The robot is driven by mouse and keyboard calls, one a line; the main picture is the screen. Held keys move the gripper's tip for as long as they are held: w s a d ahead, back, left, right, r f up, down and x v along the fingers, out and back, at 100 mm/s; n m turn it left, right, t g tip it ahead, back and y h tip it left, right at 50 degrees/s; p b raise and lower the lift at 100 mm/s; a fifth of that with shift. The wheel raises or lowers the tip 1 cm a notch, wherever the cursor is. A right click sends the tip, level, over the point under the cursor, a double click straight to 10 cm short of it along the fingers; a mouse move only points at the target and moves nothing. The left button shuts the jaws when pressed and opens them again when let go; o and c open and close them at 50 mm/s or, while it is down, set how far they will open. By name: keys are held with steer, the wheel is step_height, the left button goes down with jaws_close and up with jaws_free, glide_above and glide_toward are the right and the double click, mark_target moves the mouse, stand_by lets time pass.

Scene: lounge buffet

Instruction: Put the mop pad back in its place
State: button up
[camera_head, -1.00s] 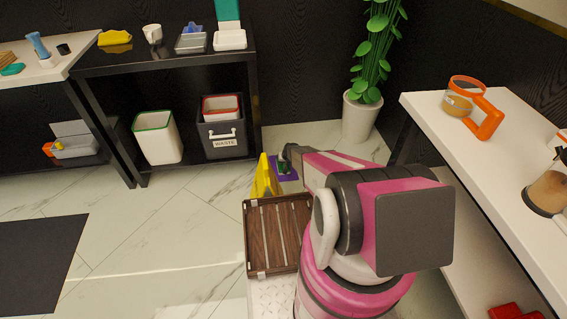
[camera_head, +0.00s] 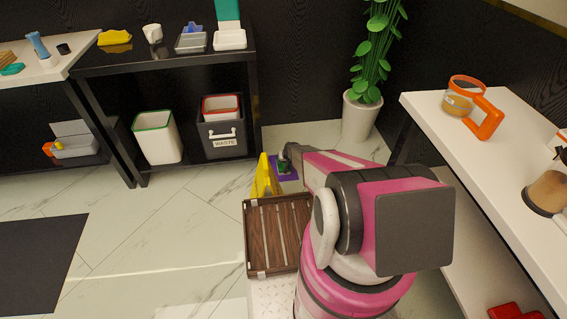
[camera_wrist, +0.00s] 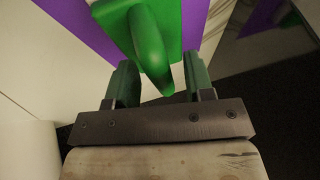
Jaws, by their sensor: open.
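A green piece with a raised, curved handle (camera_wrist: 150,50) fills the upper middle of the wrist view. It lies over a flat purple piece (camera_wrist: 85,22), which also shows on the floor in the head view (camera_head: 291,175). I cannot tell for certain which of these is the mop pad, or whether they are one thing. My gripper (camera_wrist: 160,80) is open, its two dark green fingers spread on either side of the handle's near end. I cannot tell whether they touch it. In the head view my arm partly hides the purple piece.
A yellow floor sign (camera_head: 264,178) stands just left of the purple piece. A brown slatted tray (camera_head: 262,236) lies nearer. A waste bin (camera_head: 222,140) and a white bin (camera_head: 158,138) are under the black table. A potted plant (camera_head: 361,117) stands behind.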

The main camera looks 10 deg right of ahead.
steer(key=s+r+g, duration=0.1)
steer(key=s+r, duration=0.7)
steer(key=r, duration=0.6)
steer(key=s+r+g, duration=0.1)
steer(key=s+r, duration=0.6)
steer(key=r, duration=0.6)
steer(key=s+r+g+h, duration=0.2)
steer(key=s+r, duration=1.9)
steer(key=shift+s+d+r+g, duration=0.15)
steer(key=shift+d+r+g, duration=0.15)
steer(key=shift+r, duration=0.05)
